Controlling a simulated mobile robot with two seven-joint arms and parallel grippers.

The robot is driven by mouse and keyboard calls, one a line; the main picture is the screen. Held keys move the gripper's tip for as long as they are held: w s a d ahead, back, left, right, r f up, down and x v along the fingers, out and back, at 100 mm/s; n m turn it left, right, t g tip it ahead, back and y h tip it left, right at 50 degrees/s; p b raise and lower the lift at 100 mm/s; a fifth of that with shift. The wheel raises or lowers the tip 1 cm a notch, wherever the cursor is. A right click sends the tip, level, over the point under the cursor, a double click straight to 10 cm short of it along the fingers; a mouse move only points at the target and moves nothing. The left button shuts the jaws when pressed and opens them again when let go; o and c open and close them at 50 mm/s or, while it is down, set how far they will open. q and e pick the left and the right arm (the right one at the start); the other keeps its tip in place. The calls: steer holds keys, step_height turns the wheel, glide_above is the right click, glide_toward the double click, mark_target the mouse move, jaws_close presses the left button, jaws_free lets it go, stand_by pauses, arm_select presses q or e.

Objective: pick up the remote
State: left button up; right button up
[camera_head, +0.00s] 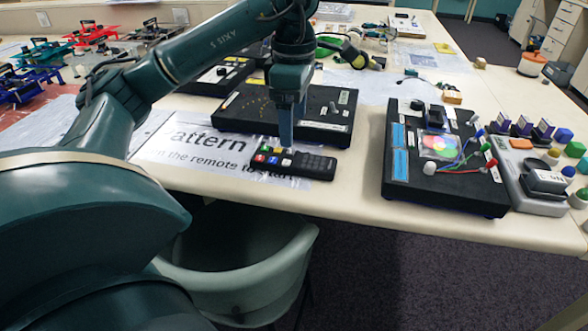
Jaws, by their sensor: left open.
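The black remote (310,165) lies flat on a white printed sheet (180,143) near the table's front edge. Several coloured buttons show at its left end. My left gripper (287,140) points down from above, its fingertips at the remote's upper left part. The jaws are open, though from this angle the fingers overlap and look like one. I cannot tell whether the fingers touch the remote. My right gripper is not in view.
A black box (240,105) stands right behind the remote. Another black box with coloured wires (420,190) stands to the right, beside a grey device (535,180). A green-grey chair (235,275) is below the front edge. Bare table (350,190) lies between.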

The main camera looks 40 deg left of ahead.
mark_target(294, 159)
arm_select(q)
steer(key=f, duration=0.8)
steer(key=shift+w+a+f, duration=0.15)
steer(key=shift+a+f, duration=0.05)
steer(key=shift+f, duration=0.05)
steer(key=shift+c, duration=0.5)
steer(key=c, duration=1)
